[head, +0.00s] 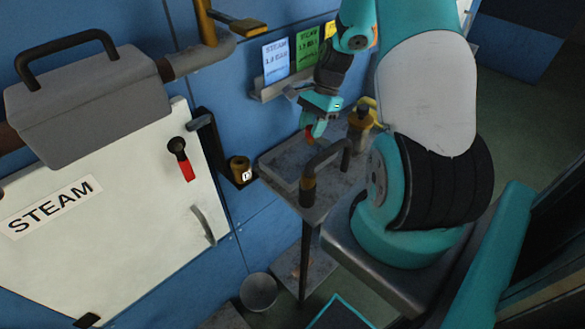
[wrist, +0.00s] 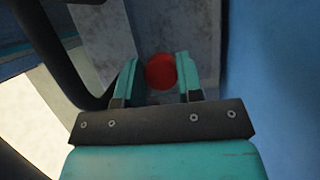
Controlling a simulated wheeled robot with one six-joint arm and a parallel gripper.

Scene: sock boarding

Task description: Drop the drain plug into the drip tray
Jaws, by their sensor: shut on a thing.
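A red drain plug (wrist: 160,72) sits between the two teal fingers of my gripper (wrist: 158,78) in the wrist view. In the head view a bit of the red plug (head: 309,133) shows at the fingertips of my gripper (head: 314,124), which is shut on it and points down. The gripper is over the grey metal stand. A shallow grey tray (head: 280,166), which looks like the drip tray, is on the stand's top, below and left of the gripper. I cannot tell the exact height of the plug above it.
A dark bent pipe (head: 326,154) rises from the stand's front, close to the gripper. A brass valve (head: 363,115) stands to its right. A rack with cards (head: 276,60) is on the blue wall behind. A white STEAM panel (head: 120,190) is at left, and a bucket (head: 259,291) is on the floor.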

